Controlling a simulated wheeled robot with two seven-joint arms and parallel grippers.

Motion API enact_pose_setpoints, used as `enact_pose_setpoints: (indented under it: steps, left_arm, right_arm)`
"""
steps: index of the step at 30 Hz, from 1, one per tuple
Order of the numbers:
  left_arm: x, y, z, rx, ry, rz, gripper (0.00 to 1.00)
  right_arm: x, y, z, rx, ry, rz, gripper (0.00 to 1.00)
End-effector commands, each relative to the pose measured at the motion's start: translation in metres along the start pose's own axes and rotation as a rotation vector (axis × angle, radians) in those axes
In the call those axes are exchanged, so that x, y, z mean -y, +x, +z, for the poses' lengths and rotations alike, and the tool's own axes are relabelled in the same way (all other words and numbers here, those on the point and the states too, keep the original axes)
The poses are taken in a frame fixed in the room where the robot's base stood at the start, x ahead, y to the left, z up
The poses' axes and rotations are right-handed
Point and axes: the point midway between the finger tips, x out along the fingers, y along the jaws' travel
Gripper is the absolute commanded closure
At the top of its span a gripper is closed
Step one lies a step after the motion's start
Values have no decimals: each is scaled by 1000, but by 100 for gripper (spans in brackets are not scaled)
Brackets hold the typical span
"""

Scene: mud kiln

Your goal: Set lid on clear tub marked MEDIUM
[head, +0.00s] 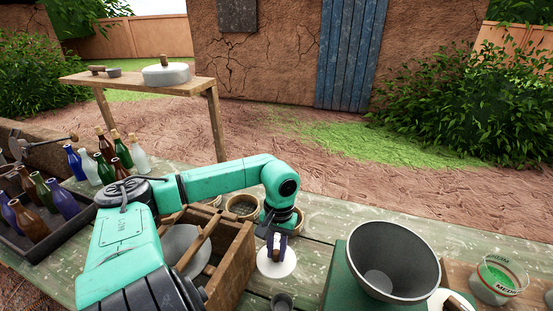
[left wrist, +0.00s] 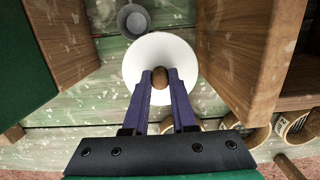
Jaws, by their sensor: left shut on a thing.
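My left gripper (head: 275,243) is shut on the brown knob (left wrist: 160,75) of a round white lid (head: 277,264). In the left wrist view (left wrist: 160,88) its two purple fingers stand on either side of the knob, over the lid's white disc (left wrist: 160,50). I cannot tell whether the lid touches the table or hangs just above it. The clear tub marked MEDIUM (head: 499,281) stands open at the far right, with green stuff inside. The lid and gripper are well to its left. My right gripper is not in view.
A wooden crate (head: 232,262) stands close left of the lid. A large dark bowl (head: 410,250) on a green stand (head: 337,285) lies between lid and tub. A small grey cup (head: 282,301) sits in front. Another white disc (head: 437,298) shows near the tub. Bottles (head: 75,162) are at left.

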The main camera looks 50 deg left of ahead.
Motion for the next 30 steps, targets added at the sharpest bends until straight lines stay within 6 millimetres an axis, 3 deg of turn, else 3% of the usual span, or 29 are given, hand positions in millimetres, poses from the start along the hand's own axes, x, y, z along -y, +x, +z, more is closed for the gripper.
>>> enact_pose_setpoints:
  steps: [6,15,26,27,29,30]
  left_arm:
    - [-1,41,-4,3,0,4,100]
    - [-1,86,-10,2,0,3,100]
    - [0,94,-11,-1,3,-1,100]
    - [0,94,-11,-1,2,0,71]
    - [0,93,-11,0,2,0,48]
    - [0,93,-11,0,2,0,45]
  right_arm:
    - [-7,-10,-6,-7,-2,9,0]
    - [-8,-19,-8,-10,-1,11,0]
    - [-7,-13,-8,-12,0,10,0]
    - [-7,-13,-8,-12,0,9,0]
    - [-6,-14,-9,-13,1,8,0]
    - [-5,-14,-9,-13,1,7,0]
